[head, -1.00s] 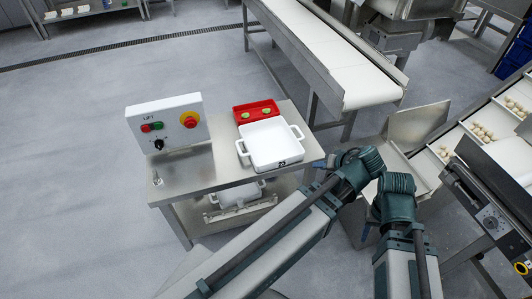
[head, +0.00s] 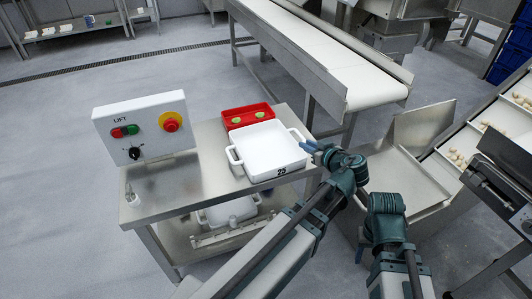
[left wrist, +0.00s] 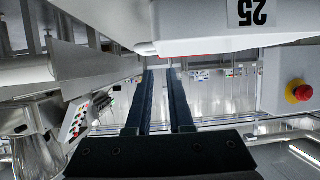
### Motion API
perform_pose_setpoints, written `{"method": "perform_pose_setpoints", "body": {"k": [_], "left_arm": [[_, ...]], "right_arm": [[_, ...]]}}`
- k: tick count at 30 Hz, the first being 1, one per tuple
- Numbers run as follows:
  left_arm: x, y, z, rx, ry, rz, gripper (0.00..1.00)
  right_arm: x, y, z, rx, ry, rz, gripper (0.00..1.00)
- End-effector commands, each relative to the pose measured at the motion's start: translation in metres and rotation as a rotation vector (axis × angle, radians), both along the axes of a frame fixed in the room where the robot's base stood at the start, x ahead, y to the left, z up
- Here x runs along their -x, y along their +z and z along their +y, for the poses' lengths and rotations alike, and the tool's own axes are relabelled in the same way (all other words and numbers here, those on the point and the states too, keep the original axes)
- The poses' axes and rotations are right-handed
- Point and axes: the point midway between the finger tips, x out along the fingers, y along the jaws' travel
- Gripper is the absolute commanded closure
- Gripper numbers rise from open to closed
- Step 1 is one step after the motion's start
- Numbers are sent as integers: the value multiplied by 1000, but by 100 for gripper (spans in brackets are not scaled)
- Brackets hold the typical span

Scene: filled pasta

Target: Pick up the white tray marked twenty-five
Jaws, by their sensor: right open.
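The white tray (head: 270,152) marked 25 sits on the steel cart top and looks empty. It has a loop handle at its left and right sides. In the left wrist view the tray (left wrist: 200,28) fills the top, its 25 label at upper right. My left gripper (head: 308,145) is at the tray's right handle, partly covering it; I cannot tell if it touches. Its two fingers (left wrist: 160,72) are apart with nothing seen between them. My right gripper (head: 361,245) is mostly hidden behind its own arm, low, right of the cart and away from the tray.
A red tray (head: 248,108) with green pieces stands directly behind the white tray. A LIFT control box (head: 142,128) with buttons stands at the cart's left back. More white trays (head: 228,211) are on the lower shelf. A conveyor (head: 320,60) runs behind; steel chutes stand at right.

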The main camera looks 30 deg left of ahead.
Motion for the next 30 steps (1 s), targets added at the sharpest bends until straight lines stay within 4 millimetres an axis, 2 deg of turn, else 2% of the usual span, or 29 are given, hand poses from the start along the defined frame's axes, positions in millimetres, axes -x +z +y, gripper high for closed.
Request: {"method": "perform_pose_setpoints", "body": {"k": [1, 3, 9, 22, 30], "left_arm": [[-7, -9, 9, 1, 5, 1, 80], [-15, -14, 19, 1, 4, 0, 80], [-32, -24, 40, 0, 2, 1, 80], [-40, -29, 51, 0, 1, 2, 80], [-62, -45, 77, 2, 2, 1, 80]], "right_arm": [[0, -9, 0, -1, 1, 0, 50], [0, -14, 0, -1, 2, 0, 50], [0, -24, 1, -4, 4, 0, 50], [0, -29, 1, -5, 6, 0, 50], [0, -44, 1, -6, 8, 0, 50]]}}
